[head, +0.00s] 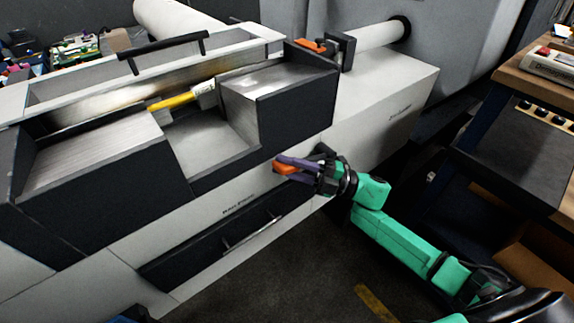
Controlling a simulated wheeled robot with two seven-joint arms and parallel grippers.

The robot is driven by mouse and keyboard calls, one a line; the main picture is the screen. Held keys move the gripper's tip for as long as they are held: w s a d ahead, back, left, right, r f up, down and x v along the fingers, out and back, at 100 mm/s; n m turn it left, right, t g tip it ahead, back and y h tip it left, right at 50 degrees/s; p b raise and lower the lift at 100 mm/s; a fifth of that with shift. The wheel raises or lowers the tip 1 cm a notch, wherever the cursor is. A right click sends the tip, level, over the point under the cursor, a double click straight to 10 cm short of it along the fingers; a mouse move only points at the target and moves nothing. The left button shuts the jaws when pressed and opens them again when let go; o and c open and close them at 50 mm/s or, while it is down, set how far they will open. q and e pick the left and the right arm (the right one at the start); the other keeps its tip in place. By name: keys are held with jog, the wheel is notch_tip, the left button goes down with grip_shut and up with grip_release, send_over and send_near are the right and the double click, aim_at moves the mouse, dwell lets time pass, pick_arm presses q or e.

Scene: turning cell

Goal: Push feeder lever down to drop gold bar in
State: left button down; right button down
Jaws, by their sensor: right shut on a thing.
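The bar feeder (290,105) is a pale and dark machine with open bays. A gold bar (172,102) lies in its channel, its right end meeting a pale fitting (204,89). My right gripper (288,165) is at the feeder's front right, its purple fingers shut on an orange-ended lever (282,168). The fingers hide most of the lever, so its angle is hard to tell. My left gripper is not in view.
Another orange handle (311,45) sits on the feeder's top at the back. A drawer handle (252,232) juts from the front below. A wooden-topped bench (532,82) stands at the right. Dark floor (320,265) lies clear in front.

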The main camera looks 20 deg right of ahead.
jog(key=shift+f, duration=0.2)
dwell(0.4)
jog(key=shift+s+a+f+n+g+h+b, duration=0.1)
jog(key=shift+a+f+n+g+h+b, duration=0.05)
jog(key=shift+f+n+b, duration=0.2)
jog(key=shift+s+a+f+n+g+h+b, duration=0.15)
jog(key=shift+f+b, duration=0.1)
jog(key=shift+f, duration=0.15)
jog(key=shift+w+d+f+n+g+h+b, duration=0.1)
jog(key=shift+f+n+g+h+b, duration=0.2)
jog(key=shift+f+n+h+b, duration=0.85)
jog(key=shift+d+f+n+g+h+b, duration=0.1)
jog(key=shift+f+n+g+h+b, duration=0.3)
jog(key=shift+f, duration=1.5)
jog(key=shift+w+d+f+n+g+h+b, duration=0.1)
jog(key=shift+f+n+g+h+b, duration=0.1)
jog(key=shift+f+n+h+b, duration=1)
jog(key=shift+s+f+m+y+p, duration=0.1)
jog(key=shift+f+m+y+p, duration=0.15)
jog(key=shift+f+y+p, duration=0.25)
